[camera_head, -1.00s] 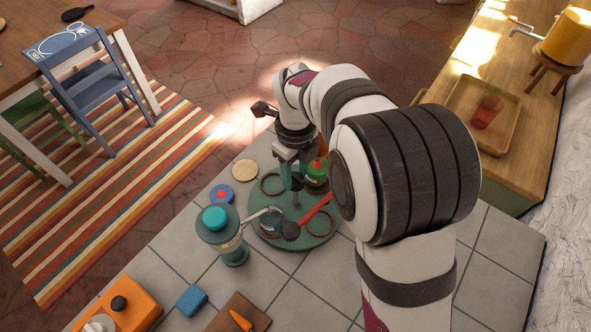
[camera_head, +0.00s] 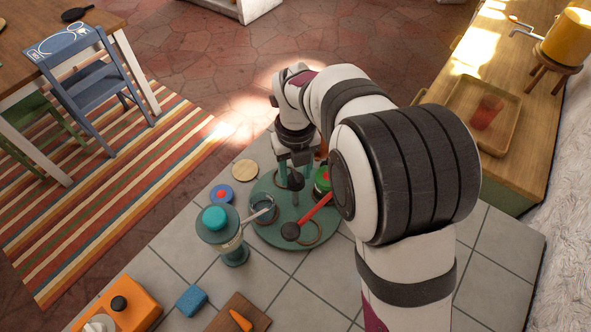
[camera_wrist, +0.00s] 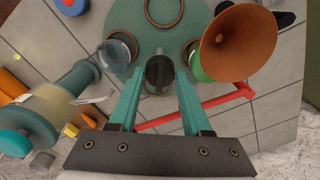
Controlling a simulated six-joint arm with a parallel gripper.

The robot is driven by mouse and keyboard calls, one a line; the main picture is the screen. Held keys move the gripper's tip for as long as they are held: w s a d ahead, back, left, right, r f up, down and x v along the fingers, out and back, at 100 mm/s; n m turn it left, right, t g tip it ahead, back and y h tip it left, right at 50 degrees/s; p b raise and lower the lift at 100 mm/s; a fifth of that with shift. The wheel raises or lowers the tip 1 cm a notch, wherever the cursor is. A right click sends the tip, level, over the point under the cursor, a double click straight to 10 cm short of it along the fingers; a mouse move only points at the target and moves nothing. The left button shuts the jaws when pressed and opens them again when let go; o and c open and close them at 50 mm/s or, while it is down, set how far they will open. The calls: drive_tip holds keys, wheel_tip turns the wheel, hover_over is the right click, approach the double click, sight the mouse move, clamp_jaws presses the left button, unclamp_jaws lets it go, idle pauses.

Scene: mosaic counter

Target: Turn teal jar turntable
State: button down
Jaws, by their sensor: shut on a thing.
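The teal round turntable (camera_head: 268,236) lies on the tiled counter, and it fills the upper middle of the wrist view (camera_wrist: 130,18). A dark upright knob (camera_wrist: 158,72) stands at its middle. My gripper (camera_wrist: 158,82) has its teal fingers shut on this knob; it points down over the turntable in the head view (camera_head: 296,182). A glass jar (camera_head: 263,205) stands on the turntable's left side. A green jar (camera_head: 322,180) stands on its right, partly hidden by my arm. Rings lie on its surface.
A red bar (camera_head: 316,213) with a dark end reaches over the turntable. A teal-topped glass device (camera_head: 229,245) with a side lever stands close on the left. An orange cone (camera_wrist: 238,42) is close on the right. A blue-and-red disc (camera_head: 222,194) and wooden disc (camera_head: 245,169) lie nearby.

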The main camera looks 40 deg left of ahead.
drive_tip(key=shift+m, duration=1)
drive_tip(key=shift+c, duration=1.7)
unclamp_jaws()
